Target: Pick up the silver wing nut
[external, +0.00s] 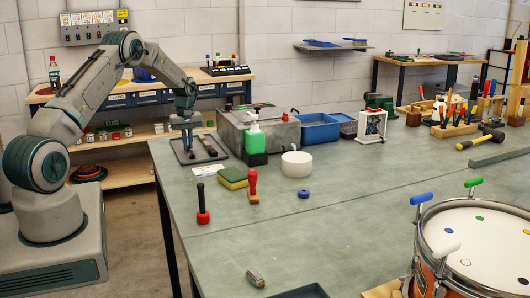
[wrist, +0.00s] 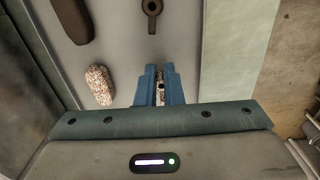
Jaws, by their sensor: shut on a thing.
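My gripper (external: 187,150) is low over a flat grey tray (external: 176,142) at the far left end of the bench. In the wrist view its blue fingers (wrist: 160,72) are shut on a small silver piece, the silver wing nut (wrist: 160,90), of which only a sliver shows between them. The fingers hide most of its shape. In the external view the nut is too small to make out. I cannot tell whether it touches the tray.
In the wrist view a dark ring-ended tool (wrist: 151,12), a dark long piece (wrist: 72,20) and a speckled lump (wrist: 99,85) lie around the fingers. A grey box (external: 262,128) and a green bottle (external: 255,140) stand to the right.

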